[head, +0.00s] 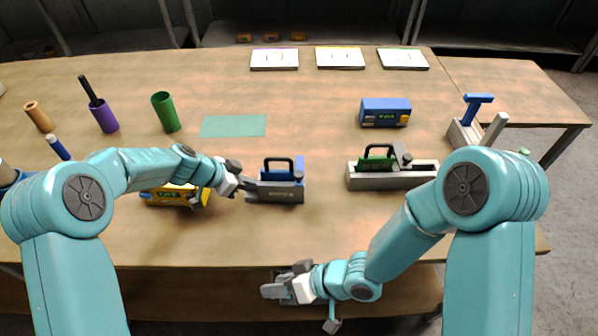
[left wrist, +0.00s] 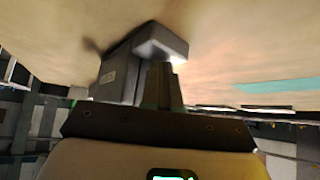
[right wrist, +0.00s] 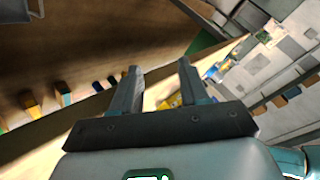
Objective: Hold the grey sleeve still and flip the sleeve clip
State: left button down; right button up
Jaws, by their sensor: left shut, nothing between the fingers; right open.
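A dark grey sleeve (head: 275,195) lies on the table in the middle of the head view. A black handle and a blue part stand up from it; I cannot tell which part is its clip. My left gripper (head: 249,186) is shut and empty at the sleeve's left end; I cannot tell whether it touches. In the left wrist view a grey block (left wrist: 120,72) with a light grey overhanging piece (left wrist: 160,42) is just beyond the shut fingers (left wrist: 161,85). My right gripper (head: 272,289) is open and empty in front of the table's front edge, its fingers apart (right wrist: 160,88).
A lighter grey sleeve (head: 365,182) with a green-handled piece stands to the right. A yellow block (head: 170,196) lies under my left arm. A blue block (head: 385,108), a green mat (head: 233,126), cups and white cards are farther back. The table between the two sleeves is clear.

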aim_at(302, 177)
jog(key=w+d+r+t+y, duration=0.1)
jog(key=w+r, duration=0.1)
jog(key=w+d+r+n+t, duration=0.1)
jog(key=w+d+r+t, duration=0.1)
jog(key=w+d+r+t+y, duration=0.1)
jog(key=w+r+t, duration=0.1)
jog(key=w+r, duration=0.1)
jog(key=shift+d+y, duration=0.15)
jog(key=shift+y, duration=0.15)
jog(key=w+d+r+t+h, duration=0.1)
jog(key=w+d+r+t, duration=0.4)
jog(key=d+t, duration=0.25)
jog(key=shift+n+g, duration=0.4)
jog(key=shift+g, duration=0.05)
jog(key=x, duration=1.1)
jog(key=shift+w+d+r, duration=0.15)
jog(key=shift+w+r, duration=0.1)
jog(key=shift+w, duration=0.15)
